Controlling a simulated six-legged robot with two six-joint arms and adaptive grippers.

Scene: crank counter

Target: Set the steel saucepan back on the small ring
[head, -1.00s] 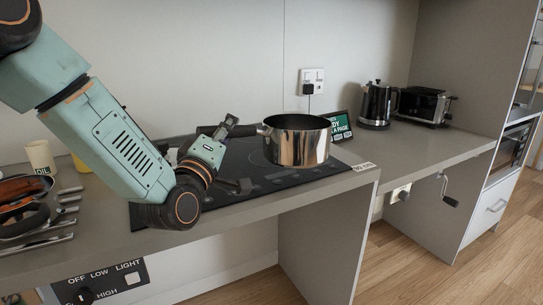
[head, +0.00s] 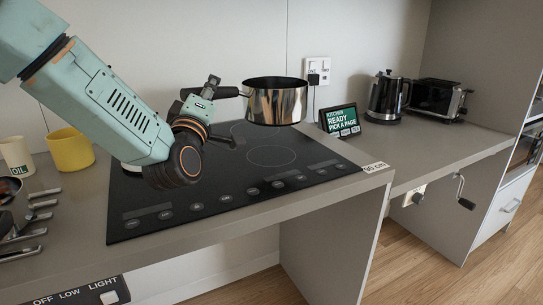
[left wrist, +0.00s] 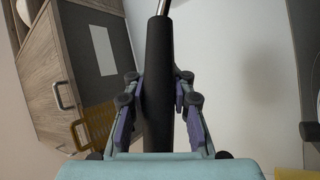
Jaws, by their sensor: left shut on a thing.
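The steel saucepan (head: 277,104) is upright in the head view, held above the back right of the black hob (head: 190,218). Its black handle (head: 228,92) points left to my left gripper (head: 213,92), which is shut on it. In the left wrist view the handle (left wrist: 158,85) runs between the two fingers. Ring outlines show on the hob: one (head: 271,156) at the right, in front of the pan, and another (head: 243,128) partly hidden behind my arm. I cannot tell for certain which is the small ring. My right gripper is not in view.
A yellow mug (head: 70,150) and an oil pot (head: 17,157) stand left of the hob. A small screen (head: 340,120), a kettle (head: 385,97) and a toaster (head: 438,99) stand at the right. The hob's front right is clear.

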